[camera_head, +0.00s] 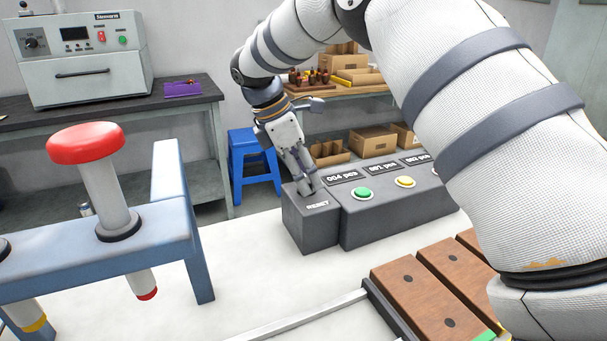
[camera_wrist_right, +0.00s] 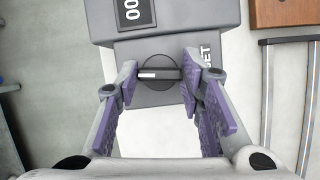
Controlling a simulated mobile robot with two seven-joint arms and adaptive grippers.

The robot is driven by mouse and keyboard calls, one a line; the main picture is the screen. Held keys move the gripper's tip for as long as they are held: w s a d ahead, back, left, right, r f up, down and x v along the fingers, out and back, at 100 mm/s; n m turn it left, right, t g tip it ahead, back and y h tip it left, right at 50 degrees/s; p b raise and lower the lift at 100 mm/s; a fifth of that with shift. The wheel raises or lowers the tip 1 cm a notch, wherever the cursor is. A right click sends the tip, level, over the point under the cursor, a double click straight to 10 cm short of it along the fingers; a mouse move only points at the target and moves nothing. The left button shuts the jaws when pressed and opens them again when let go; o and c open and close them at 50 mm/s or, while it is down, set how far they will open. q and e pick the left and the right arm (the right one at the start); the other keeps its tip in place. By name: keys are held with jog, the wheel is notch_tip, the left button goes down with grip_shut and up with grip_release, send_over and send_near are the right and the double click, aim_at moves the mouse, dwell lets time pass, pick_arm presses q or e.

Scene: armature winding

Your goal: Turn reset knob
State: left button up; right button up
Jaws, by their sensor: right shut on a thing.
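The reset box (camera_head: 312,230) is a dark grey block labelled RESET at the left end of the control panel (camera_head: 395,215). In the right wrist view, the reset knob (camera_wrist_right: 160,75) is a round dark dial with a bar grip and a white mark on the bar's left end. The bar lies across the picture. My right gripper (camera_head: 308,188) reaches down onto the box from above. In the wrist view its purple-padded fingers (camera_wrist_right: 159,78) are closed on the two ends of the bar. In the head view the fingers hide the knob. My left gripper is not in view.
The panel has a green button (camera_head: 363,193) and a yellow button (camera_head: 405,181) below piece-count displays. A blue rack (camera_head: 150,230) with a red-capped post (camera_head: 88,145) stands left. Brown blocks (camera_head: 420,300) lie at front right. The white table (camera_head: 250,275) is clear between them.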

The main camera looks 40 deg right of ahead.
jog(key=m, duration=0.2)
jog(key=m+g+b, duration=0.1)
jog(key=m, duration=0.1)
jog(key=shift+w+d+f+g+y, duration=0.1)
jog(key=shift+f+g+y, duration=0.1)
jog(key=shift+g+y, duration=0.15)
jog(key=m+y, duration=0.1)
jog(key=m, duration=0.1)
jog(key=m+g+b, duration=0.1)
jog(key=m, duration=0.2)
jog(key=shift+d+y, duration=0.1)
jog(key=shift+y, duration=0.25)
jog(key=m+y+b, duration=0.1)
jog(key=m, duration=0.2)
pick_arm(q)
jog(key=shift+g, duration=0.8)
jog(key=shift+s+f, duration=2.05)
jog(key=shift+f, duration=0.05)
pick_arm(e)
jog(key=shift+d+r+m+y, duration=0.15)
jog(key=shift+m+y, duration=0.65)
jog(key=shift+m, duration=0.9)
jog(key=o, duration=1.2)
jog(key=shift+c, duration=0.2)
